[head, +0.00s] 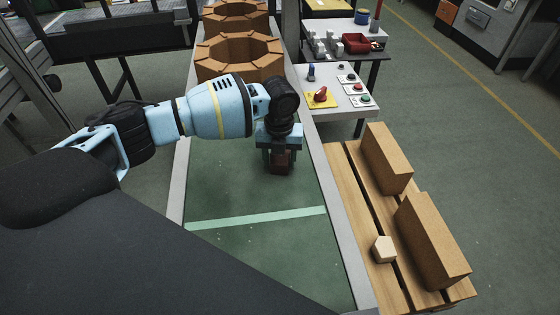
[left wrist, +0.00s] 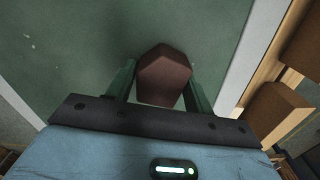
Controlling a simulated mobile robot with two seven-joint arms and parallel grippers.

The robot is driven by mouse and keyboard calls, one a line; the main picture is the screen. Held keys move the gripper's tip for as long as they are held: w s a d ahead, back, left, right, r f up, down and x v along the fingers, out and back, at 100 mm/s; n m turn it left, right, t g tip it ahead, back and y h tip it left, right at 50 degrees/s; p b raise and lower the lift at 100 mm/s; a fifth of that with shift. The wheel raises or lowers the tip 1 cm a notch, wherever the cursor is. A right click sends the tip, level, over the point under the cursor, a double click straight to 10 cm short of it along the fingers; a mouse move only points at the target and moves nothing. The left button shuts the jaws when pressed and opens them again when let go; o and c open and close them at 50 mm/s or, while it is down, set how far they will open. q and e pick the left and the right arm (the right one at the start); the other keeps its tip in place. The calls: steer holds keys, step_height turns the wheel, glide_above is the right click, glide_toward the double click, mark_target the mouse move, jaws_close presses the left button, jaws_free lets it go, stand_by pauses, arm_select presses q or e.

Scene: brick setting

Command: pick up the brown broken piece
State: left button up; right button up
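The brown broken piece (head: 280,163) is a dark reddish-brown block in the middle of the head view, at the green conveyor surface (head: 235,190). My left gripper (head: 280,158) points down over it, with a finger on each side. In the left wrist view the piece (left wrist: 163,75) shows a pointed far end and sits between the fingertips of my left gripper (left wrist: 161,80). The fingers are very near its sides; I cannot tell whether they touch it or whether it is lifted. My right gripper is not in view.
Brown ring-shaped brick structures (head: 240,55) stand farther up the conveyor. A wooden pallet (head: 348,180) at the right holds two large tan bricks (head: 432,240) and a small pale piece (head: 384,249). A control panel with buttons (head: 340,90) stands beside the belt. The near belt is clear.

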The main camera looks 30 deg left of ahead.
arm_select(q)
steer(key=c, duration=0.6)
steer(key=shift+r, duration=0.1)
